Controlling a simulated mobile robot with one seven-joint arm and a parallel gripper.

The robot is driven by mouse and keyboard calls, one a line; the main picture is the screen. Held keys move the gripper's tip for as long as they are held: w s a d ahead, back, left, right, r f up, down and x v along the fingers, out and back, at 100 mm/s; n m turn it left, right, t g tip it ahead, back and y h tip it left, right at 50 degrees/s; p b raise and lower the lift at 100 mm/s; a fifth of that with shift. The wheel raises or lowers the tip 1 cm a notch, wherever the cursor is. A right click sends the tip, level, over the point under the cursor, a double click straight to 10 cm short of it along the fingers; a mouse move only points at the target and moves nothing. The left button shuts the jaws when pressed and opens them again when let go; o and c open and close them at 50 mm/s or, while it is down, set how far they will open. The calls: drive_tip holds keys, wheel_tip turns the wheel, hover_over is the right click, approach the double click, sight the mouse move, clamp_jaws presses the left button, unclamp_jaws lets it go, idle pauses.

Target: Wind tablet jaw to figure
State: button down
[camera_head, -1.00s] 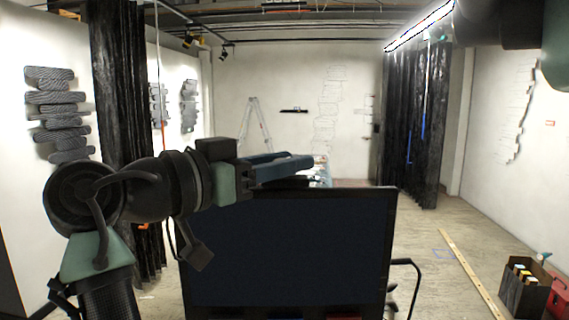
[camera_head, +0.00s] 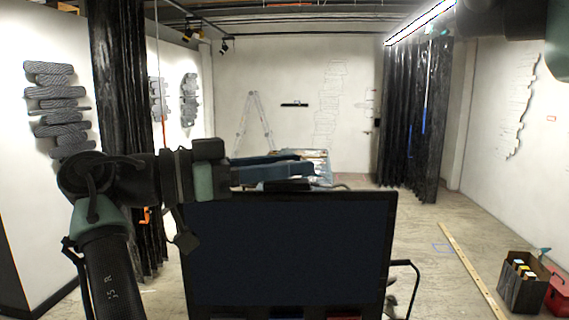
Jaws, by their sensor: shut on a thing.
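My gripper (camera_head: 308,167) reaches in from the left, its blue-teal fingers pointing right, just above the top edge of a large dark panel (camera_head: 290,255). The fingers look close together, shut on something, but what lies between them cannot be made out. A small dark grey piece (camera_head: 286,186) shows just under the fingers at the panel's top edge; I cannot tell whether they touch it. I cannot clearly identify the tablet jaw or its winding part; the panel may hide them.
A cluttered table (camera_head: 318,169) stands behind the gripper. A ladder (camera_head: 255,122) leans at the back wall. Grey reliefs (camera_head: 57,110) hang on the left wall. Black curtains (camera_head: 412,120) hang on both sides. A dark box (camera_head: 522,285) and red case (camera_head: 559,294) stand right, beside a yellow floor strip (camera_head: 468,268).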

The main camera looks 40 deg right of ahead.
drive_tip(key=shift+f, duration=0.1)
drive_tip(key=c, duration=0.5)
unclamp_jaws()
drive_tip(key=shift+s+d, duration=0.1)
drive_tip(key=b+v, duration=0.4)
drive_tip(key=v, duration=0.9)
